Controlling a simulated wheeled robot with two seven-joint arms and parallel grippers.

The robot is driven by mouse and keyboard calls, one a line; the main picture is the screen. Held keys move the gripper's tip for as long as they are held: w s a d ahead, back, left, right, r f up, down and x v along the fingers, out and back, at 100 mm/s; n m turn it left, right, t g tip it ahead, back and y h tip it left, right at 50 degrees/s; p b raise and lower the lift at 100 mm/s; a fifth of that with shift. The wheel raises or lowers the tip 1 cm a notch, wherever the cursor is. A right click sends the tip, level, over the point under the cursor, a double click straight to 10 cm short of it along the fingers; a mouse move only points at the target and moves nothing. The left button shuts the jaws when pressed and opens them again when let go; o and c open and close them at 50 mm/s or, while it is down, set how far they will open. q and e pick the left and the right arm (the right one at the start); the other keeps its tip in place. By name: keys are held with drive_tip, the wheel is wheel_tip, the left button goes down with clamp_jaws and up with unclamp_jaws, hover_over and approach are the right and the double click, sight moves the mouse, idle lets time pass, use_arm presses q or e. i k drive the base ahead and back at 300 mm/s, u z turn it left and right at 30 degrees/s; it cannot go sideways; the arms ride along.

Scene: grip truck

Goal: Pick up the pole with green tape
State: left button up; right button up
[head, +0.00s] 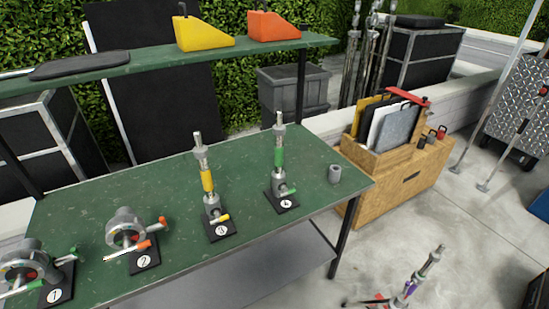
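The pole with green tape (279,158) stands upright on a small black base marked with a number, near the right end of the green table (318,153). It is a short silver pole with a green band around its middle and a green-tipped handle low at its side. A similar pole with yellow tape (207,181) stands upright on its own black base to its left. Neither of my grippers shows in the head view, so I cannot see whether they are open or shut.
Two round clamp heads (126,229) (20,262) on black bases fill the table's left end. A shelf (130,66) with yellow and orange wedges spans above the back. A wooden crate (408,174) stands beyond the right edge.

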sight(278, 176)
drive_tip(key=z, duration=0.15)
drive_tip(key=k, duration=0.45)
drive_tip(key=z, duration=1.15)
drive_tip(key=i, duration=0.9)
drive_tip(key=u, duration=0.45)
